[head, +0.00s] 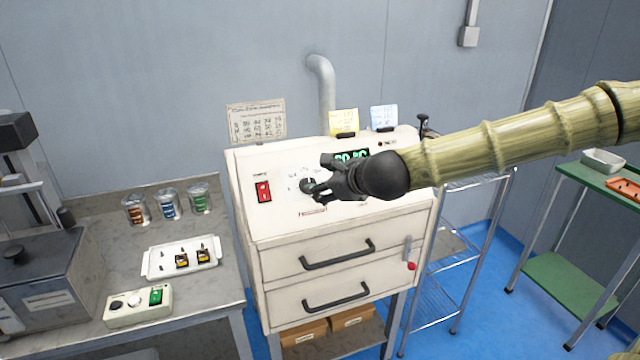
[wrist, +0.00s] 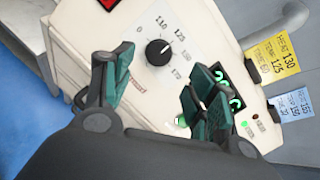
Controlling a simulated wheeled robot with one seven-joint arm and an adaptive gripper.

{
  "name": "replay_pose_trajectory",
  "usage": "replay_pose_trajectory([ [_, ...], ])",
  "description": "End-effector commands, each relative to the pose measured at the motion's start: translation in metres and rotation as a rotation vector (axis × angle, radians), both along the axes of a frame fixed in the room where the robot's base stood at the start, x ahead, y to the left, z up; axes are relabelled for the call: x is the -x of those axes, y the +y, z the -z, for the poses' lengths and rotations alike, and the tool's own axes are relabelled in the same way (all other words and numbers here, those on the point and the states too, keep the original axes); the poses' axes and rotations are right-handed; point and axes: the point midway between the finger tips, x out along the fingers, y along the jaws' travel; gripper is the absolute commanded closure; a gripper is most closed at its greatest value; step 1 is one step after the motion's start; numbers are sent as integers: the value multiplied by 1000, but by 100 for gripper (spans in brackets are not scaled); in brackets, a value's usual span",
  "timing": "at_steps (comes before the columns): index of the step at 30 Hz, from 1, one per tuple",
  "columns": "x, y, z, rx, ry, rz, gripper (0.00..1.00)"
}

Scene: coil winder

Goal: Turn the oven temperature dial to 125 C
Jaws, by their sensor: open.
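The oven (head: 275,220) is a cream cabinet with a sloped control panel. Its black temperature dial (wrist: 158,52) has a white pointer mark and printed numbers around it, 110 and 125 among them. In the wrist view the mark points up and right, roughly toward 125; it is too small to read exactly. In the head view the dial (head: 307,185) is partly covered by my gripper. My gripper (head: 322,178) is open and empty at the panel. In the wrist view its dark green fingers (wrist: 160,82) stand either side of the dial, which shows clear between them; contact is not visible.
A red switch (head: 263,191) is left of the dial. A green display (head: 352,155) is partly hidden by my gripper. Yellow (head: 344,121) and blue (head: 384,116) notes stand on top. Two drawers with black handles are below. A bench (head: 215,262) with a tray and jars stands left.

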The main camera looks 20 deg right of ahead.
Motion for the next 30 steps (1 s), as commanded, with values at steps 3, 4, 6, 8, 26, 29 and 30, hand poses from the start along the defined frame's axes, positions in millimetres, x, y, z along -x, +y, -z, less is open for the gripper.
replay_pose_trajectory([
  [3, 12, -3, -7, -1, -1, 0, 43],
  [4, 14, -3, -9, -1, -1, 0, 43],
  [6, 19, -5, -12, -1, -1, 1, 43],
  [8, 24, -6, -15, -1, -1, 0, 43],
  [26, 37, -8, -21, 0, 1, 0, 43],
  [29, 37, -8, -21, 0, 1, 0, 43],
  [30, 37, -8, -21, 0, 1, 0, 43],
])
